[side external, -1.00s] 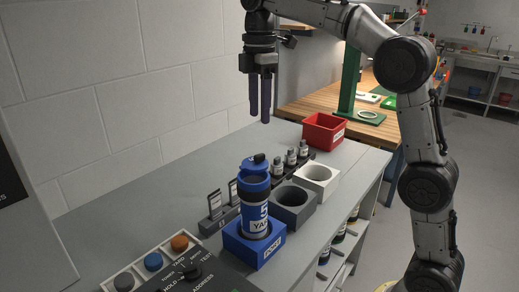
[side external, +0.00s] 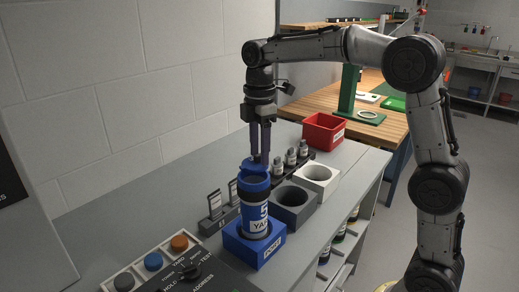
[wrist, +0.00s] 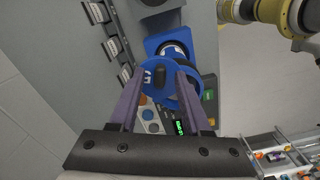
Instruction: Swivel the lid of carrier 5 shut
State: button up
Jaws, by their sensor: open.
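Carrier 5 (side external: 254,208) is a blue cylinder with a white band reading 5 and YARD. It stands upright in a blue square holder (side external: 240,246). Its blue lid (side external: 247,166) is swung off to the far side of the carrier's top. My gripper (side external: 260,158) is open and points down at the lid.
Grey (side external: 292,204) and white (side external: 318,178) empty holders stand right of the carrier, with a red bin (side external: 323,132) farther back. A control panel (side external: 195,277) with knobs is in front.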

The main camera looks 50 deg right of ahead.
aim_at(257, 161)
grip_shut()
jog(key=shift+s+m, duration=0.1)
jog(key=shift+m, duration=0.2)
jog(key=m, duration=0.1)
jog(key=s+m, duration=0.1)
jog(key=shift+a+m, duration=0.3)
jog(key=shift+a, duration=0.05)
jog(key=m, duration=0.1)
jog(key=s+a+m, duration=0.1)
jog(key=m, duration=0.1)
jog(key=shift+m, duration=0.3)
jog(key=shift+s+a+m, duration=0.15)
jog(key=shift+a+m, duration=0.3)
jog(key=shift+m, duration=0.7)
jog(key=shift+s+a+m, duration=0.15)
jog(key=shift+a+m, duration=0.35)
jog(key=shift+m, duration=0.7)
jog(key=shift+s+a+m, duration=0.15)
jog(key=shift+a+m, duration=0.3)
jog(key=shift+m, duration=0.7)
